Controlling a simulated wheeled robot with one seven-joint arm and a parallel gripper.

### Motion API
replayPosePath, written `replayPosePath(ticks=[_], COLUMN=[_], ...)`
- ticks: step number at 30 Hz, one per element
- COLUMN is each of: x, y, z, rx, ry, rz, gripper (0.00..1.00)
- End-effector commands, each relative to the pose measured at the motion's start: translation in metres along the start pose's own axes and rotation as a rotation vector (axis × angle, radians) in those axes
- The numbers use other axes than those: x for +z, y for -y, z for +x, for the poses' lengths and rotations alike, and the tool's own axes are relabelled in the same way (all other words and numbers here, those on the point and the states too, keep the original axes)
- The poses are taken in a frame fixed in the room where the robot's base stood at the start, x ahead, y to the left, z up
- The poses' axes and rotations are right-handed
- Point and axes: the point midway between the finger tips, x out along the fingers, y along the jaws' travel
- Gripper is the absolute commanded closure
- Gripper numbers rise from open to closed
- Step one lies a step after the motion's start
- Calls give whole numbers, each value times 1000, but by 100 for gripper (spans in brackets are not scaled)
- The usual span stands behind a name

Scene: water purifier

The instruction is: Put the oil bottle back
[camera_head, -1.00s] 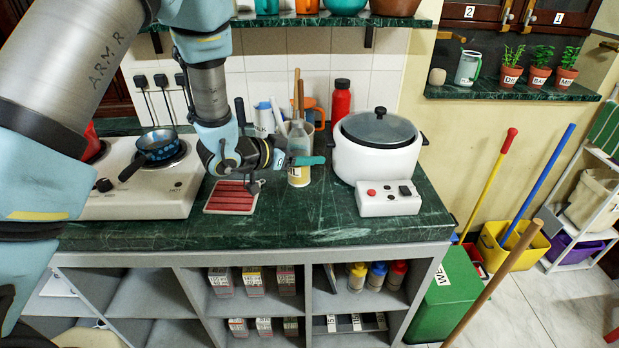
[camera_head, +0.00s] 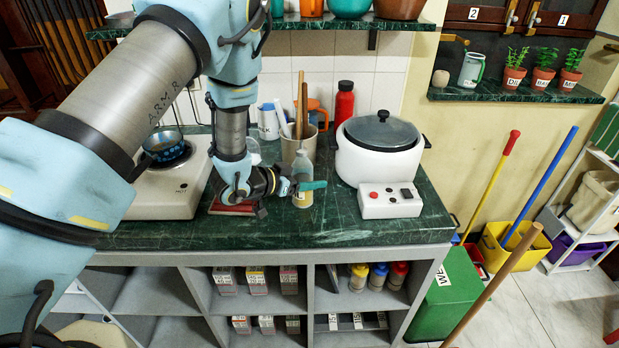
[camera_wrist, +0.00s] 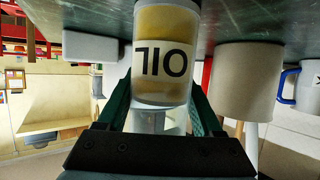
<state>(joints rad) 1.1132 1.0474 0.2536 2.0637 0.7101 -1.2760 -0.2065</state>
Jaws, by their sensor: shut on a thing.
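The oil bottle (camera_head: 302,165) is clear with yellowish oil low inside. It stands upright at the middle of the green counter, in front of the utensil crock. My gripper (camera_head: 304,187) is shut on it from the left. In the wrist view the picture is upside down; the bottle's OIL label (camera_wrist: 162,62) faces the camera, and the green fingers of my gripper (camera_wrist: 160,118) lie on both sides of the bottle.
The utensil crock (camera_head: 299,146) is close behind the bottle. The white cooker (camera_head: 378,158) stands to the right, with a red bottle (camera_head: 344,103) behind. A red mat (camera_head: 228,208) and the stove (camera_head: 165,193) are left. The counter's front strip (camera_head: 330,232) is clear.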

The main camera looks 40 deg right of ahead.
Motion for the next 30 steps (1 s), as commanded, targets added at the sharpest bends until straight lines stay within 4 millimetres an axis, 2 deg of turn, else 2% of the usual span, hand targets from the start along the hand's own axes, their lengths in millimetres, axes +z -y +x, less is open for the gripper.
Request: replayPosePath(ticks=[1,2,9,20,23,30], x=[2,3,2,-4,1,2], y=[0,0,0,0,1,2], z=[1,1,1,-1,-13,-64], rx=[0,0,0,0,-4,-6], ry=[-1,0,0,0,-1,-1], rz=[0,0,0,1,-2,-2], gripper=[100,31,4,2,2,2])
